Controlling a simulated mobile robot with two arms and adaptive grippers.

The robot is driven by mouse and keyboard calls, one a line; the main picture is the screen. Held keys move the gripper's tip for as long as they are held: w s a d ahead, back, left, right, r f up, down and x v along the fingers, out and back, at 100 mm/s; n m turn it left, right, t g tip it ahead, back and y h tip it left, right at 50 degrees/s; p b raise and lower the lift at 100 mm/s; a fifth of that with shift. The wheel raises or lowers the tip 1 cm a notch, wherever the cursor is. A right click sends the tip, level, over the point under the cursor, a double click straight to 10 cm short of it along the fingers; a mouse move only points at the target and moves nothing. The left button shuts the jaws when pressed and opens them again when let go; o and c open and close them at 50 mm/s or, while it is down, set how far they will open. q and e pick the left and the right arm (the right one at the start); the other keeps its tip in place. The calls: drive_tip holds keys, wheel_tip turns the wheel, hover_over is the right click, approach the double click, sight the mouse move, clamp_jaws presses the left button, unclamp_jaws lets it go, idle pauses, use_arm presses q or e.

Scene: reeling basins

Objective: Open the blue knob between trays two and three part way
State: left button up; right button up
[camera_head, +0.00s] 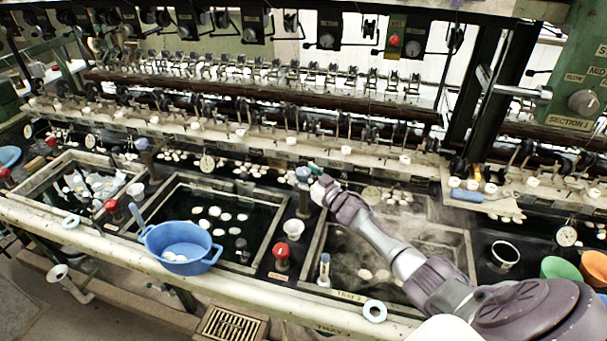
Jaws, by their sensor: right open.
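The blue knob (303,174) stands at the back of the strip between the middle tray (262,215) and the right tray (468,258). My right arm reaches in from the lower right across the right tray. My right gripper (316,184) is small in the picture and open, close to the knob's right side. I cannot tell whether its fingers touch the knob or sit around it. My left gripper is out of view.
A red knob (281,252) and a white cup (294,229) stand nearer on the same strip. A blue basin (180,243) rests on the front ledge. Another blue knob (142,145) is left of the middle tray. Steam hangs over the right tray.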

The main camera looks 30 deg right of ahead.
drive_tip(key=s+d, duration=0.1)
drive_tip(key=s, duration=1.1)
